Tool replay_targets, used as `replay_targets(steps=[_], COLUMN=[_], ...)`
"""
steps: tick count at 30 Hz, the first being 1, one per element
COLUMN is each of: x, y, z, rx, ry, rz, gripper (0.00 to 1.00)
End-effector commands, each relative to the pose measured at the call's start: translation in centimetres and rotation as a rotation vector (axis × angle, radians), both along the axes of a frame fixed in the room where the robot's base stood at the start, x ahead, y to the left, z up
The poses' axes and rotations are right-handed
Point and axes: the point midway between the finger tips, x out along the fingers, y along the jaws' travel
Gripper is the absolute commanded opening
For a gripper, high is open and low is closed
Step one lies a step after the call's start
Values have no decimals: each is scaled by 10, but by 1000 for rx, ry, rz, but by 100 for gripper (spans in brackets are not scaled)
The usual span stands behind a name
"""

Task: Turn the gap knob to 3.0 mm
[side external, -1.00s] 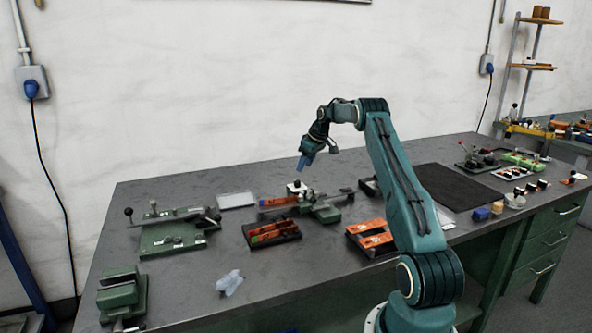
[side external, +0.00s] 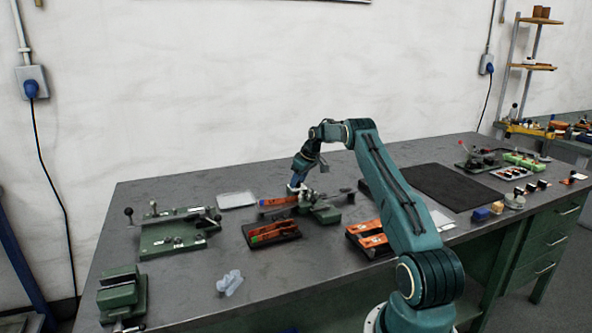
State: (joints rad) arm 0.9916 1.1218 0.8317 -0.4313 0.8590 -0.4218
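My gripper (side external: 297,186) points down at the top of the green device (side external: 320,209) in the middle of the bench. A small light knob (side external: 294,191) sits on that device at its left end, right at my fingertips. The fingers partly cover it, and I cannot tell whether they touch it or are closed around it. The knob's scale and its setting are too small to read. An orange strip (side external: 278,201) lies at the device's left side.
A black tray with orange tools (side external: 272,233) stands in front of the device. A second tray (side external: 366,238) is to its right. A green fixture (side external: 174,232) and a green vise (side external: 122,294) stand at left. A black mat (side external: 450,186) lies at right.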

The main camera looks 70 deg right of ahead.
Motion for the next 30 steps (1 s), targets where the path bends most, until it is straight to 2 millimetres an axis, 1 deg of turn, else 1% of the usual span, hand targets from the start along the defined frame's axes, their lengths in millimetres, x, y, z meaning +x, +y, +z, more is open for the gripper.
replay_targets(steps=[1, 5, 6, 7, 14, 20, 26, 30], x=[0, 0, 0, 0, 0, 0, 1, 1], y=[0, 0, 0, 0, 0, 1, 2, 2], z=[0, 0, 0, 0, 0, 1, 1, 1], rx=[0, 0, 0, 0, 0, 0, 0, -1], ry=[0, 0, 0, 0, 0, 0, 0, 0], rz=[0, 0, 0, 0, -10, -58, -162, -268], gripper=[38, 13, 5, 1, 1, 1, 1, 1])
